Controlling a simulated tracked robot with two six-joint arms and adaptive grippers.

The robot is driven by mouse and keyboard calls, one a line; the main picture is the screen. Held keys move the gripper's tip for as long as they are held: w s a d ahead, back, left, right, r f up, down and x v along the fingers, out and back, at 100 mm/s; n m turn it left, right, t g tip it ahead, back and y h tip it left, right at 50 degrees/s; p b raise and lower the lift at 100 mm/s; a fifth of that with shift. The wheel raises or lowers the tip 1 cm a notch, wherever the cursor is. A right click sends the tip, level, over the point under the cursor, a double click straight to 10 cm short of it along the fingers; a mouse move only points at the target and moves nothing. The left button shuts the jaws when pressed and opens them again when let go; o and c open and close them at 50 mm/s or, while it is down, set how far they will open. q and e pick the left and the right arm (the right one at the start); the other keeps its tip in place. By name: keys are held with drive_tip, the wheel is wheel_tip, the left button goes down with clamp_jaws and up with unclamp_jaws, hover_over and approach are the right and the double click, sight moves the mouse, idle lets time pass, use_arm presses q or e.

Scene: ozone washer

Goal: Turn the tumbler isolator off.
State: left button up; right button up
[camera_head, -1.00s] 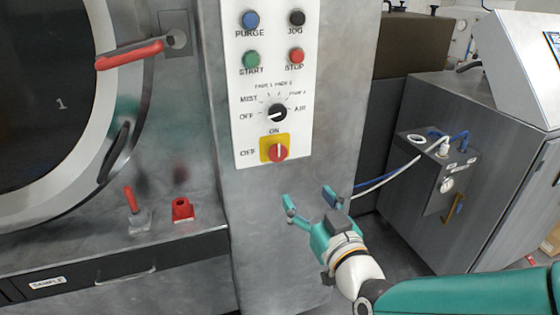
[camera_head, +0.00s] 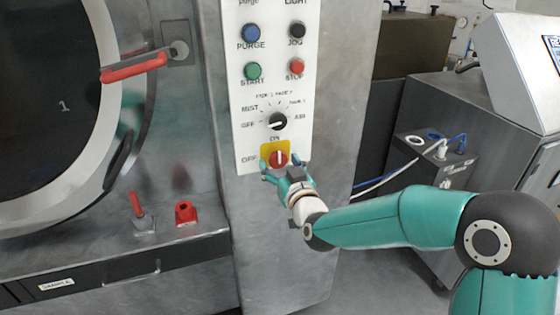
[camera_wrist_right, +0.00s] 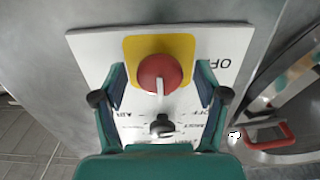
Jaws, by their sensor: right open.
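The tumbler isolator (camera_head: 278,157) is a red round knob on a yellow plate at the bottom of the white control panel. Its white pointer stands upright, toward the ON label. It also shows in the right wrist view (camera_wrist_right: 160,74), where its yellow plate is partly visible behind it. My right gripper (camera_head: 281,168) is open at the isolator's lower edge, with its fingers spread to either side. In the right wrist view my right gripper (camera_wrist_right: 160,97) has one finger on each side of the red knob, with visible gaps. My left gripper is not in view.
Above the isolator sit a black selector knob (camera_head: 277,121) and PURGE, JOG, START and STOP buttons. A round washer door (camera_head: 105,110) with a red handle (camera_head: 134,68) is at left. A grey box with hoses (camera_head: 432,160) stands at right.

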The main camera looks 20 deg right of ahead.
drive_tip(key=shift+w, duration=0.15)
drive_tip(key=c, duration=1.1)
drive_tip(key=shift+c, duration=0.2)
